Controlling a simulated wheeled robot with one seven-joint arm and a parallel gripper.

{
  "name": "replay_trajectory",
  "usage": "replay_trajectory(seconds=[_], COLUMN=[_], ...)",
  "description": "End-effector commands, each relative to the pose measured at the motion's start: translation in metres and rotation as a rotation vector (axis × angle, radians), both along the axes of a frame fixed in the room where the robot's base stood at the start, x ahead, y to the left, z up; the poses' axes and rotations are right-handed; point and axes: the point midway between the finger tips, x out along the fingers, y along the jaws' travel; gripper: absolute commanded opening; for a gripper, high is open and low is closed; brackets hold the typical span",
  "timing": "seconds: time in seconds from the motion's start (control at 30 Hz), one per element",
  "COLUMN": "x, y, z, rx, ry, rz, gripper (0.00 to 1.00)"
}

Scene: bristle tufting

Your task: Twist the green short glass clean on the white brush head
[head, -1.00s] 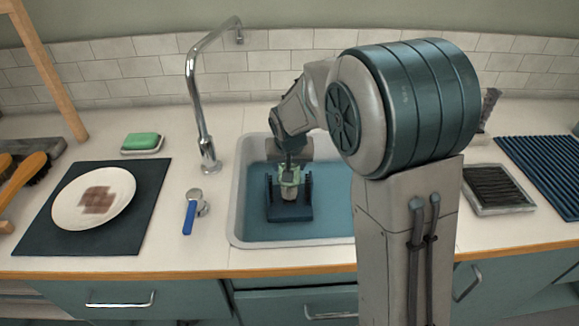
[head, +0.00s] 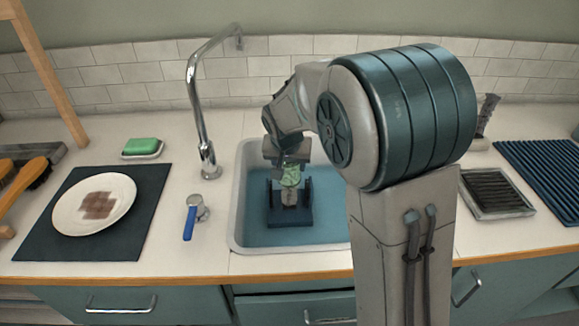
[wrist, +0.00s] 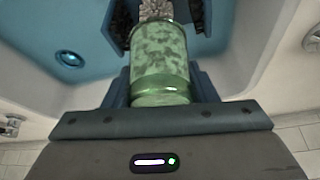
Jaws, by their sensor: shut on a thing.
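The green short glass (head: 291,176) is in my gripper (head: 288,161), over the sink. In the wrist view the glass (wrist: 160,65) shows darker blotchy patches on its wall, and my gripper (wrist: 160,98) is shut on its near end. The white brush head (head: 289,197) stands upright on a dark blue base in the sink, just below the glass. In the wrist view the brush's pale bristles (wrist: 155,10) show just past the glass's far rim. I cannot tell whether the tip is still inside the rim.
The blue brush base (head: 290,217) has dark side brushes (wrist: 121,22) flanking the white one. The sink (head: 240,232) surrounds it, with a faucet (head: 206,125) at left. A plate (head: 72,218) lies on a dark mat farther left. A ribbed blue mat (head: 548,178) is at right.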

Motion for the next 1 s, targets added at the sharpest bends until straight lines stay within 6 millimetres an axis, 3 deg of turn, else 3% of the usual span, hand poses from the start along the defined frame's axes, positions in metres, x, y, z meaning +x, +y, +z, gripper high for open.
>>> replay_trajectory(seconds=[0.03,0.7,1.0], x=[0.000,0.000,0.000], y=[0.000,0.000,0.000], z=[0.010,0.077,0.080], rx=[0.001,0.001,0.000], ry=[-0.001,-0.001,0.000], rz=[-0.001,0.000,0.000], gripper=[0.30,0.30,0.30])
